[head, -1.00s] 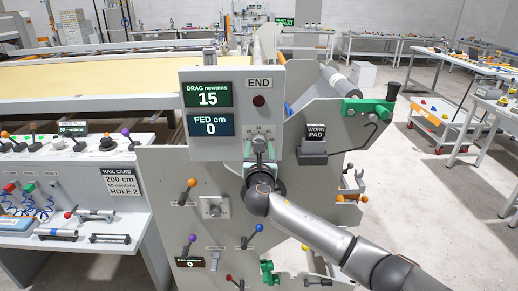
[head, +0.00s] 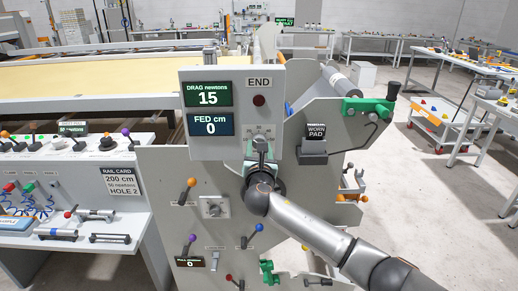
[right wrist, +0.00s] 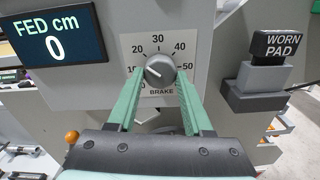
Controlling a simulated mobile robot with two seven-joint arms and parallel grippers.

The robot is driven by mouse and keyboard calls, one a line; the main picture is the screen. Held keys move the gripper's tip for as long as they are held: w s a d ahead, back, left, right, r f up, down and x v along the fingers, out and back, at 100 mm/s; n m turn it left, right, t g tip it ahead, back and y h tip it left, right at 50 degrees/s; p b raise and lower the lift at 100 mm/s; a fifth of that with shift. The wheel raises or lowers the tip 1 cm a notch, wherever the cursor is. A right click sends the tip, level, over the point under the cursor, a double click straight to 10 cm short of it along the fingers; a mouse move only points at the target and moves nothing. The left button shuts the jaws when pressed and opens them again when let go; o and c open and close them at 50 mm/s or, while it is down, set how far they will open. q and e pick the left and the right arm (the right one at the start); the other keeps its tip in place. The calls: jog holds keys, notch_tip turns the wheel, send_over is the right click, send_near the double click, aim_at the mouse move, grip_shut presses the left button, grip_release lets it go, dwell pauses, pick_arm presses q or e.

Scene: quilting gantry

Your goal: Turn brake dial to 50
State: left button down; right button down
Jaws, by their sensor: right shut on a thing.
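The brake dial (right wrist: 160,70) is a round grey knob on a white scale plate (right wrist: 158,45) marked BRAKE. Its white pointer line slants to the upper left, toward the low numbers near 15; the 50 mark is on the right side. My right gripper (right wrist: 160,78) has its green fingers on both sides of the knob and is shut on it. In the head view, the gripper (head: 260,160) hides the knob. The drag display (head: 208,94) reads 15 newtons. My left gripper is not in view.
The fed display (head: 211,128) reads 0 cm below the drag display. A worn pad box (head: 314,146) sits right of the dial panel. Levers with orange (head: 191,182) and blue (head: 258,228) knobs stand on the panel below. A rail card (head: 122,181) is at left.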

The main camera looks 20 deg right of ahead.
jog(key=m+b, duration=1)
jog(key=m, duration=1.7)
jog(key=shift+r+m, duration=0.1)
jog(key=shift+m, duration=0.3)
dwell(0.3)
